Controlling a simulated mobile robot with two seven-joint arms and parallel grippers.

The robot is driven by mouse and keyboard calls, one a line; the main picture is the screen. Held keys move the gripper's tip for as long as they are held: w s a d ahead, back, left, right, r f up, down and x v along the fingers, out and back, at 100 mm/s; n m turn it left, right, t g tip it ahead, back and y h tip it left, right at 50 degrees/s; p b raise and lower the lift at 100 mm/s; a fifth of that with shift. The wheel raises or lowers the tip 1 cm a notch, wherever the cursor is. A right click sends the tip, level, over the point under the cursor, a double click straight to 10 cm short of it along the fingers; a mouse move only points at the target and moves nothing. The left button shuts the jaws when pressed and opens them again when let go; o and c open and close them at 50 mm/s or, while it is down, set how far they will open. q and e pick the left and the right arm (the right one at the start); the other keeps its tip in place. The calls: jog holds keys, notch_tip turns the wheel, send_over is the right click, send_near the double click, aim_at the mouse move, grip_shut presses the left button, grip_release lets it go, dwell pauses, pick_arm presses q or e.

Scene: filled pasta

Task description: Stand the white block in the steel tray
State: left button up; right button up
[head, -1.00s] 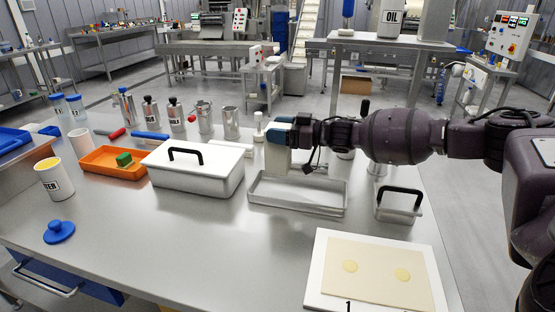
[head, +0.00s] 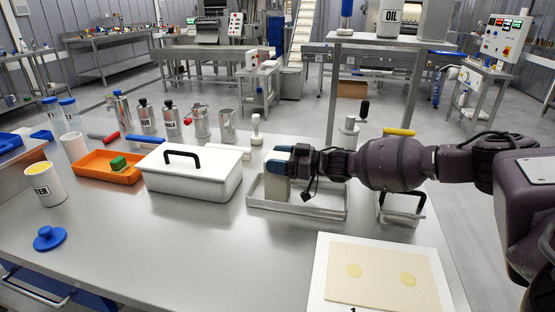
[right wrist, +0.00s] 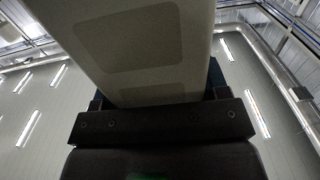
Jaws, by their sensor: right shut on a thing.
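My right gripper (head: 280,163) comes in from the right, its blue fingers shut on the upper part of the white block (head: 276,188). The block is upright at the left end of the steel tray (head: 300,213), with its lower end inside the tray's outline. I cannot tell whether its foot touches the tray floor. In the right wrist view the block (right wrist: 140,45) fills the upper middle, between the fingers. My left gripper is not in view.
A white box with a black handle (head: 195,175) stands left of the tray. A small handled container (head: 402,208) is to its right, and a board with a dough sheet (head: 375,268) is in front. Metal canisters (head: 200,124) stand behind.

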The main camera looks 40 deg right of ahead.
jog(key=o, duration=1.2)
jog(key=shift+o, duration=1)
jog(key=shift+s+d+r, duration=0.15)
jog(key=shift+s+d, duration=0.1)
jog(key=shift+d, duration=0.05)
pick_arm(q)
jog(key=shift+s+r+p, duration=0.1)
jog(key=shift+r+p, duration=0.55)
jog(key=shift+p, duration=0.15)
pick_arm(e)
jog(key=v, duration=0.6)
jog(key=shift+s+d, duration=0.2)
jog(key=shift+s, duration=0.1)
